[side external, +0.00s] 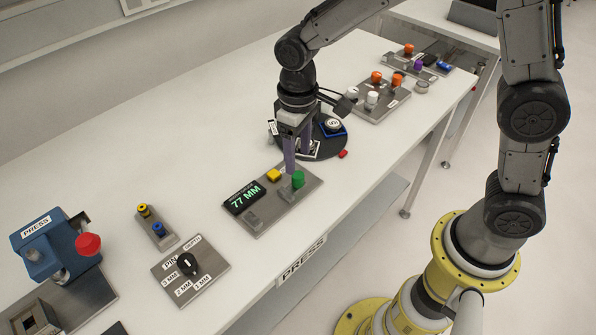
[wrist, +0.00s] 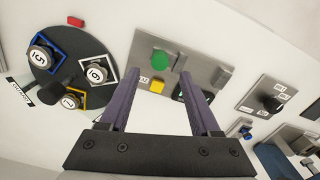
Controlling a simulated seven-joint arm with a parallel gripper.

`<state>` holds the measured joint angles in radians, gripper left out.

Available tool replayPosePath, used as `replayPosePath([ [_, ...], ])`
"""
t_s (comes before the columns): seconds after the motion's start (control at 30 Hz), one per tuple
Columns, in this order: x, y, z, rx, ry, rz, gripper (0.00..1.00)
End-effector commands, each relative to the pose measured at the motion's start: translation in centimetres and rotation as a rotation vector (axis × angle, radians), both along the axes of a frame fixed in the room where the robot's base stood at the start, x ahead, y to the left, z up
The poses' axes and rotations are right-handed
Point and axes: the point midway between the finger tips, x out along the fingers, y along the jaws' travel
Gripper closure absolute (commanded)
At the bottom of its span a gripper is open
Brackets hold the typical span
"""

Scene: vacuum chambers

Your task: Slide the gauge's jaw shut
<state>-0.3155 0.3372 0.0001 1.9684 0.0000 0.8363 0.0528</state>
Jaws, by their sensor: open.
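The gauge is a grey metal plate (side external: 269,213) whose black display (side external: 244,198) reads 77 MM in green. Which piece is the sliding jaw I cannot tell for sure. My gripper (side external: 296,158) is open and empty, its purple fingers just beyond the knob. In the wrist view, the green knob (wrist: 160,60) and yellow block (wrist: 157,86) show between the spread fingers. The right finger hides part of the display.
A dark round turntable (side external: 276,144) with numbered pieces is behind the gauge, near a small red piece (side external: 343,154). A dial plate (side external: 190,270), a small plate with yellow and blue knobs (side external: 154,226) and a blue press (side external: 52,243) stand left. A plate with orange and white knobs (side external: 379,97) stands farther back.

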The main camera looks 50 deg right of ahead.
Motion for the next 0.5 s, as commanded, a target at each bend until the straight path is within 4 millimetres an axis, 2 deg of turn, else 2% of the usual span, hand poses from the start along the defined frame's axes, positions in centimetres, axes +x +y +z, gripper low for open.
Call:
replayPosePath([
  [0.03,-0.1,-0.1,-1.1,-0.002,0.006,0.000,0.36],
  [0.2,-0.1,0.0,-3.9,-0.001,0.004,0.000,0.36],
  [0.33,-0.1,0.0,-5.3,-0.001,0.003,0.000,0.36],
  [0.5,0.0,0.0,-6.1,0.000,0.001,0.000,0.36],
])
